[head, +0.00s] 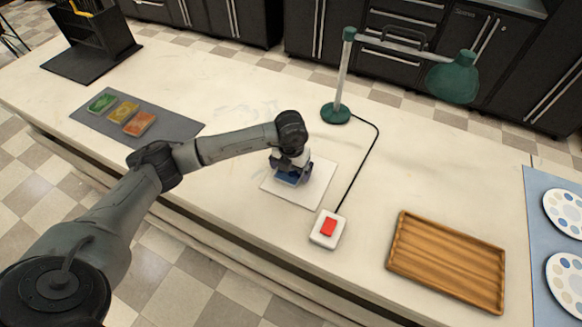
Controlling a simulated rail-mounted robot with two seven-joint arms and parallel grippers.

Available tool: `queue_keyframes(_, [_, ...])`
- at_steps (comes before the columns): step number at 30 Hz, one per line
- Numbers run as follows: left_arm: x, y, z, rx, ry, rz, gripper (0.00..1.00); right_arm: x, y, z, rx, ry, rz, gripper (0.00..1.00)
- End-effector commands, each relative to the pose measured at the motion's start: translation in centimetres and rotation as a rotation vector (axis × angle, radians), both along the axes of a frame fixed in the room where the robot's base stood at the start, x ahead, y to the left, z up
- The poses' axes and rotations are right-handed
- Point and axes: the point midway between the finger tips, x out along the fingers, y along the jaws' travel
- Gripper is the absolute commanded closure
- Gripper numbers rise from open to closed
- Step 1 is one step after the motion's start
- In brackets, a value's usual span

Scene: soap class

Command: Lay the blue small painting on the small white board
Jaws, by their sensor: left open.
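The small white board (317,188) lies flat near the middle of the table. The blue small painting (286,180) shows over the board's left part, below my left gripper (291,175). The gripper points down close over it, with its fingers at or around the painting, and is open. The gripper hides part of the painting, and I cannot tell whether they touch. The painting looks to be on the board or just above it. My right gripper is not in view.
A green lamp (453,78) stands behind, its black cord running to a red-button switch (328,228) right of the board. A ribbed wooden tray (447,262) lies at right. A grey mat (175,132) with green, yellow and orange pieces lies at left, near a black rack (95,45).

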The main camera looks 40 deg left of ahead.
Motion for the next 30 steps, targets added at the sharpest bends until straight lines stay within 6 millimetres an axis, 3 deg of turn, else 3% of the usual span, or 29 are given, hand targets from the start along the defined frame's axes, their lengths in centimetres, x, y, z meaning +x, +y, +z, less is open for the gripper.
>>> queue_keyframes(5, [0.1,0.0,1.9,0.0,-0.002,0.0,0.01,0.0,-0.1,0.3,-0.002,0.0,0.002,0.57])
queue_keyframes(18, [0.1,0.0,9.7,-0.001,-0.003,0.0,0.01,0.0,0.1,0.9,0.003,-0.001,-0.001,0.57])
queue_keyframes(24, [0.1,0.0,11.6,-0.001,-0.003,0.0,0.01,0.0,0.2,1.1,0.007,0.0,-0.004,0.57])
queue_keyframes(30, [0.0,0.0,12.2,0.0,0.0,0.0,0.01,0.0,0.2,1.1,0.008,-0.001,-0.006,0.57])
